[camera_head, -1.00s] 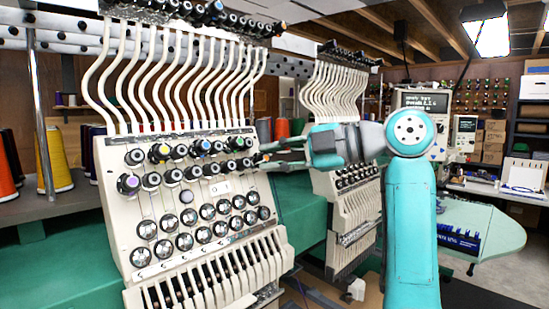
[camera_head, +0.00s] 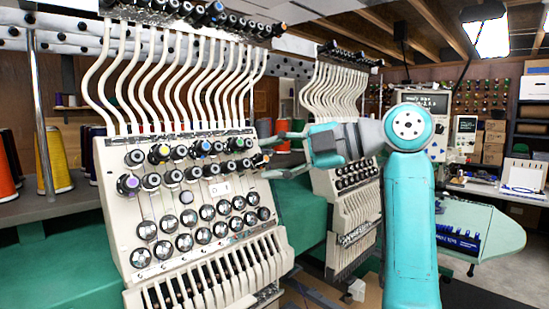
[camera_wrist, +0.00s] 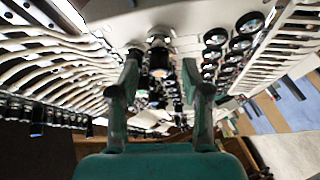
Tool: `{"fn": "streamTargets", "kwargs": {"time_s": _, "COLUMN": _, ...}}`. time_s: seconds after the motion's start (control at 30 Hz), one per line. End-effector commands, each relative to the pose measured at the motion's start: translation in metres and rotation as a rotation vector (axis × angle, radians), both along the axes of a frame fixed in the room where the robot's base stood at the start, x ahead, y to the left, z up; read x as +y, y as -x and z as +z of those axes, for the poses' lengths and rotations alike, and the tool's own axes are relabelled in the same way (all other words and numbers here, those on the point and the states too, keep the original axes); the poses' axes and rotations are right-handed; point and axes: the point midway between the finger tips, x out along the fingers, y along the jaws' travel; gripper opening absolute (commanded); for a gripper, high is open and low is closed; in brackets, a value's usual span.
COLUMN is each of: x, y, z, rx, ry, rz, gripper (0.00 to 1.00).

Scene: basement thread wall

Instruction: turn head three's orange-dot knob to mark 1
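The near embroidery head (camera_head: 110,225) has two rows of dark knobs with pale caps, several with coloured dots. My gripper (camera_head: 264,156) is at the right end of these rows, with its two fingers spread apart. In the wrist view, my gripper (camera_wrist: 161,62) is open, and a knob with an orange-looking dot (camera_wrist: 160,60) shows between and beyond the fingertips. I cannot tell how far the knob is from the fingers or whether they touch it. Its pointer and mark 1 are not readable.
Pale curved thread tubes (camera_head: 175,75) rise above the near head. Round dials (camera_head: 185,242) and a slotted lower panel (camera_head: 210,278) lie below the knobs. A second head (camera_head: 350,205) stands behind my gripper. A green table (camera_head: 485,225) is at the right.

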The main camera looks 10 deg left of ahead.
Motion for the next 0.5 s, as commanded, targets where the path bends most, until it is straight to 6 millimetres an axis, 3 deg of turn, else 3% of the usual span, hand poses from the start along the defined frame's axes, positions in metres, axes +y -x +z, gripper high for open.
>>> {"fn": "streamTargets", "kwargs": {"time_s": 0.27, "x": -0.007, "y": 0.001, "z": 0.002, "rx": -0.002, "ry": 0.0, "rz": -0.002, "gripper": 0.47}}
{"fn": "streamTargets", "kwargs": {"time_s": 0.5, "x": -0.045, "y": 0.007, "z": 0.012, "rx": -0.002, "ry": -0.001, "rz": -0.004, "gripper": 0.47}}
